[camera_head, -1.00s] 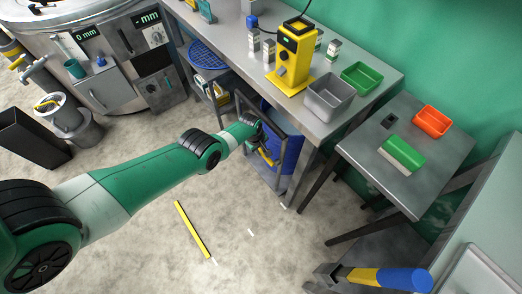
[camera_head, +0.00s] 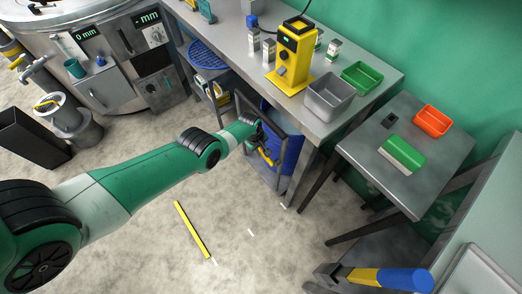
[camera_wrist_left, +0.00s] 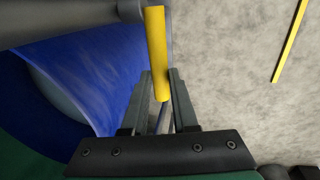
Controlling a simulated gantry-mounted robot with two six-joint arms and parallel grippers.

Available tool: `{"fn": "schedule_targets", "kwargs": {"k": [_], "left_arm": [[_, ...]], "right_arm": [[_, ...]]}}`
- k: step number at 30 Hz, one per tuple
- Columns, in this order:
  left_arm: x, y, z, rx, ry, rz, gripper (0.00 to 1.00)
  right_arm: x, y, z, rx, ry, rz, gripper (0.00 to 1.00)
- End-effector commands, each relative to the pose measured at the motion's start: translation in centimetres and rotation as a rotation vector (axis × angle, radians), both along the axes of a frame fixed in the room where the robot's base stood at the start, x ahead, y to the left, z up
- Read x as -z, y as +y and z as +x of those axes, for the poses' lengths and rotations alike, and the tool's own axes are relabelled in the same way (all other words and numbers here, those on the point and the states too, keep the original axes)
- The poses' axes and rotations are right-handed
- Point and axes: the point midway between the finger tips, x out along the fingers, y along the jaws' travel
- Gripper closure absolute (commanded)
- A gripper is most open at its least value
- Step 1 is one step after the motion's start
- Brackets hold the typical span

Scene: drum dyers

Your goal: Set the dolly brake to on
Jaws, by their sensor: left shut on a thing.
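The dolly (camera_head: 283,188) is a dark metal frame under the workbench, with a blue drum (camera_head: 292,150) in it. The drum also fills the left of the left wrist view (camera_wrist_left: 85,80). The yellow brake lever (camera_head: 265,157) is at the dolly's near side. In the left wrist view the lever (camera_wrist_left: 156,40) is a yellow bar running down between the fingers. My left gripper (camera_wrist_left: 160,76) is shut on the lever's lower end there. In the head view my left gripper (camera_head: 258,143) is small and dark against the dolly. My right gripper is not in view.
The workbench (camera_head: 225,55) stands above the dolly, with a yellow machine (camera_head: 294,58) and a grey bin (camera_head: 329,97). A side table (camera_head: 440,160) stands to its right. A yellow floor stripe (camera_head: 192,229) lies on open floor in front.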

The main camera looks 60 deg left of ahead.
Motion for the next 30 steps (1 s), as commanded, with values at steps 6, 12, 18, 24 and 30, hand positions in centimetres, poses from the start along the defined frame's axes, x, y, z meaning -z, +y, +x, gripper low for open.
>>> {"fn": "schedule_targets", "kwargs": {"k": [6,12,18,24,30], "left_arm": [[1.3,0.2,0.0,-0.003,-0.016,-0.096,1.0],[0.9,0.2,-0.1,0.0,-0.022,-0.113,1.0],[0.9,0.2,-0.1,0.0,-0.021,-0.112,0.61],[0.9,0.2,-0.1,0.0,-0.021,-0.112,0.43],[0.8,0.2,-0.1,0.0,-0.021,-0.112,0.43]], "right_arm": [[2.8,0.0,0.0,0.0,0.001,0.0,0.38],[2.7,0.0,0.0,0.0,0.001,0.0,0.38],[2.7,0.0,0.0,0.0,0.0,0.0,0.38],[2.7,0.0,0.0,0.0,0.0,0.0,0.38],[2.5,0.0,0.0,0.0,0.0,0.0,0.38]]}}
